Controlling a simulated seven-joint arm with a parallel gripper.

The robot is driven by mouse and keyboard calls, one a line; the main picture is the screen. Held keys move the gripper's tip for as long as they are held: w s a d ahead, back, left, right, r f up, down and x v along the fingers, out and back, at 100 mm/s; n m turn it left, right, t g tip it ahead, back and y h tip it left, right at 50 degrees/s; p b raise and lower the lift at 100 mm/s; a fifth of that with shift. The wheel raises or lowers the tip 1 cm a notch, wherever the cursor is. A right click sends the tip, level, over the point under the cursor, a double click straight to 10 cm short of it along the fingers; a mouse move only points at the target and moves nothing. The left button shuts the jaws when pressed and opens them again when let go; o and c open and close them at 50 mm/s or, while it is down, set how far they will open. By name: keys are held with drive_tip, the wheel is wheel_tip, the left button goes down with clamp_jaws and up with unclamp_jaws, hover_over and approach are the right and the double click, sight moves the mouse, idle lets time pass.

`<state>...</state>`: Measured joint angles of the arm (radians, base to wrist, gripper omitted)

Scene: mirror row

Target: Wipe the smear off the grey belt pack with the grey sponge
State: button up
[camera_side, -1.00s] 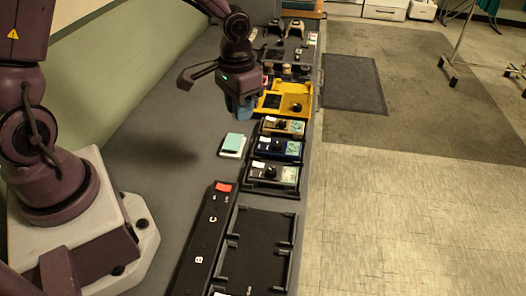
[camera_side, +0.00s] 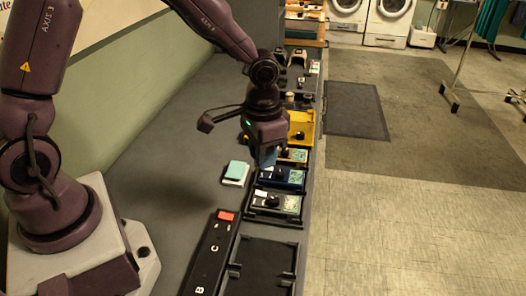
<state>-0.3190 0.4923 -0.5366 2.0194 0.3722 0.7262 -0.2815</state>
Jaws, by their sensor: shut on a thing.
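My gripper (camera_side: 266,154) points down over the row of packs, shut on a blue-grey block (camera_side: 267,161), which I take to be the grey sponge. It is at the left end of the tan-topped pack (camera_side: 294,155), just behind the blue pack (camera_side: 288,176); whether it touches either is unclear. The nearest pack, dark grey with a teal panel (camera_side: 274,203), sits in a black holder in front of them; it may be the grey belt pack. I cannot make out a smear on any pack.
A teal and white pad stack (camera_side: 236,171) lies left of the packs. A long black strip with a red block and letters (camera_side: 211,253) and an empty black tray (camera_side: 262,262) are nearer. A yellow tray (camera_side: 302,127) stands behind. Bare bench lies to the left.

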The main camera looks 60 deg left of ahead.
sight(290, 212)
drive_tip(key=shift+w+d+f+m, duration=0.6)
drive_tip(key=shift+d+f+m, duration=0.4)
drive_tip(key=shift+f, duration=0.85)
drive_tip(key=shift+w+d+f+m, duration=0.7)
drive_tip(key=shift+f+m, duration=0.65)
drive_tip(key=shift+f, duration=0.55)
drive_tip(key=shift+w+d+f+m, duration=0.5)
drive_tip(key=shift+d+f+m, duration=0.55)
drive_tip(key=shift+f, duration=0.8)
drive_tip(key=shift+w+a+f, duration=0.3)
drive_tip(key=shift+a+f, duration=0.1)
drive_tip(key=shift+f, duration=0.35)
drive_tip(key=shift+w+a, duration=1.85)
drive_tip(key=shift+a, duration=0.05)
drive_tip(key=shift+s+d+r, duration=0.1)
drive_tip(key=shift+s+d, duration=2.05)
drive_tip(key=shift+d, duration=0.05)
wheel_tip(290, 212, up, 8)
